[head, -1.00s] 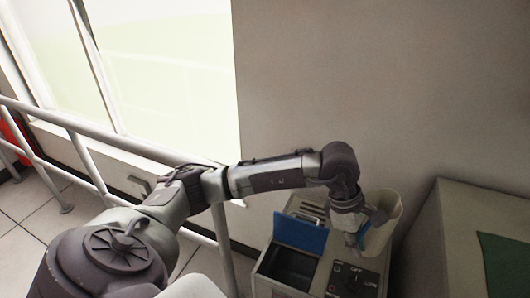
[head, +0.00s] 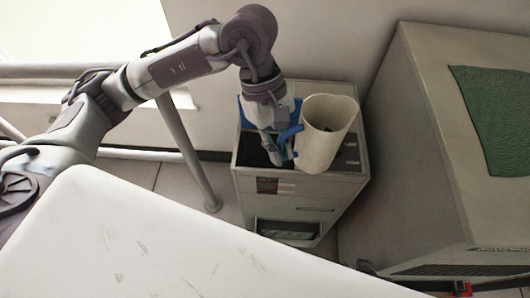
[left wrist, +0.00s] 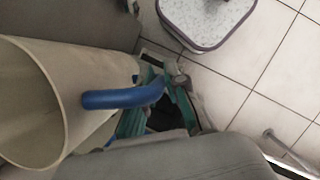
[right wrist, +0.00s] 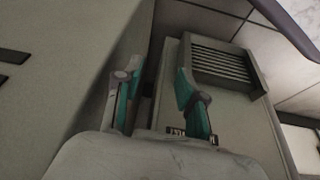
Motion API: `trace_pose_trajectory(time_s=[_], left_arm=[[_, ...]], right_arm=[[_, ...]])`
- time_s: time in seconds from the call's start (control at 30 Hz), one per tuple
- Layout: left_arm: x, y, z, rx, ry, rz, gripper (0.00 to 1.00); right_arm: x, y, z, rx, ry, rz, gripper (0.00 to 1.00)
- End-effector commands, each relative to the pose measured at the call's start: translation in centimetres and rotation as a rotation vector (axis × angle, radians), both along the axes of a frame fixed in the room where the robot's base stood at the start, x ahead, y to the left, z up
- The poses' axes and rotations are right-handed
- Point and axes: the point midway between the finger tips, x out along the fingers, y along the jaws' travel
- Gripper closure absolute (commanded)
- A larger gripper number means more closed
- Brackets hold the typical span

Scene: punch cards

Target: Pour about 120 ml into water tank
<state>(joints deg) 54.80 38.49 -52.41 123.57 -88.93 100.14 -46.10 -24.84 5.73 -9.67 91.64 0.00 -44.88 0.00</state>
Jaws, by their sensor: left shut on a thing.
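A cream jug (head: 318,152) with a blue handle is beside my left gripper (head: 284,150) in the head view. My left gripper is shut on the blue handle (left wrist: 122,97), which shows in the left wrist view. The jug's wide mouth (left wrist: 30,100) faces that camera. Its tilt and water level are unclear. The jug is over the grey machine (head: 300,186), near the dark opening of the water tank (head: 250,150). The tank's raised blue lid (head: 244,112) is partly hidden behind my gripper. My right gripper (right wrist: 158,65) is open and empty, in its wrist view only.
A large grey cabinet (head: 415,130) with a green panel (head: 492,110) stands right of the machine. A pale railing (head: 185,150) runs at the left. In the right wrist view, a slatted vent (right wrist: 222,65) lies beyond the right fingers.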

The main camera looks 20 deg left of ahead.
Motion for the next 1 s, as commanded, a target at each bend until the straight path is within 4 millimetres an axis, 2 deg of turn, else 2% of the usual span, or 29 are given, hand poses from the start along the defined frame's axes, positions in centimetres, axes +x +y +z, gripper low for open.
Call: trace_pose_trajectory(time_s=[0.17,0.5,0.8,1.0], left_arm=[[-0.8,-1.2,-1.8,-0.005,-0.005,0.104,1.00],[-2.9,-3.9,-4.8,-0.008,-0.007,0.383,1.00],[-4.8,-5.7,-7.0,-0.008,-0.010,0.615,1.00],[-5.5,-6.2,-7.5,-0.006,-0.008,0.700,1.00]], right_arm=[[1.7,0.3,1.3,0.007,-0.041,-0.002,0.60],[4.0,0.7,6.5,0.023,-0.138,-0.004,0.60],[3.8,0.7,11.6,0.036,-0.217,-0.007,0.60],[3.4,0.6,13.5,0.040,-0.243,-0.007,0.60]])
